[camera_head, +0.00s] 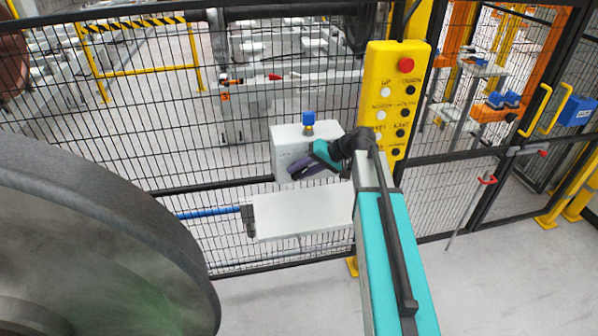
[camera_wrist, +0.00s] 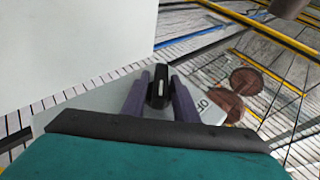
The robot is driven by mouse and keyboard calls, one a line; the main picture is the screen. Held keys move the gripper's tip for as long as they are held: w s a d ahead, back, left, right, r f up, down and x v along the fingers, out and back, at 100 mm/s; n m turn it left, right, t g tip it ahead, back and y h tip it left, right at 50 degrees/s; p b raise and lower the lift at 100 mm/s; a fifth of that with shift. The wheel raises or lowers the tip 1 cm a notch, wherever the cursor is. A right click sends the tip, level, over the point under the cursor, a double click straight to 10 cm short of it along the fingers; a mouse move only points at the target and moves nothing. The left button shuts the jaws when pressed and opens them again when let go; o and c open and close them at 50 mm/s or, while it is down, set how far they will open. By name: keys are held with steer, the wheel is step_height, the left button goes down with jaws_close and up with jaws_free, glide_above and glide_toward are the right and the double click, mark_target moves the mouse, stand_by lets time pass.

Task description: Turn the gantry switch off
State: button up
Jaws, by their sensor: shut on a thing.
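The gantry switch shows in the wrist view as a black knob (camera_wrist: 160,88) with a pale mark, on a light grey face with partly visible lettering (camera_wrist: 203,103) that starts "OF". My gripper (camera_wrist: 159,92) has its two purple fingers on either side of the knob and is shut on it. In the head view my gripper (camera_head: 298,170) is at the front of a light grey box (camera_head: 287,141) on the fence. The knob is hidden there by my gripper. The mark runs roughly along the fingers; I cannot tell which setting it shows.
A yellow button panel (camera_head: 385,75) with a red button stands close beside my arm. A white panel (camera_head: 300,214) is below the box. Black mesh fence (camera_head: 120,150) spans the back. A large grey wheel (camera_head: 120,225) fills the left foreground. Floor (camera_head: 500,280) at right is clear.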

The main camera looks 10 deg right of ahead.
steer(key=shift+r, duration=0.1)
steer(key=n+h, duration=0.1)
steer(key=h, duration=0.4)
steer(key=shift+a+h+b, duration=0.15)
steer(key=shift+h+b, duration=0.15)
steer(key=n+h+b, duration=0.1)
steer(key=h, duration=0.4)
steer(key=shift+a, duration=0.1)
steer(key=n+h+b, duration=0.1)
steer(key=h+b, duration=0.2)
steer(key=h, duration=0.1)
steer(key=shift+h, duration=0.3)
steer(key=shift+n+h+b, duration=0.3)
steer(key=shift+h, duration=0.3)
steer(key=o, duration=0.8)
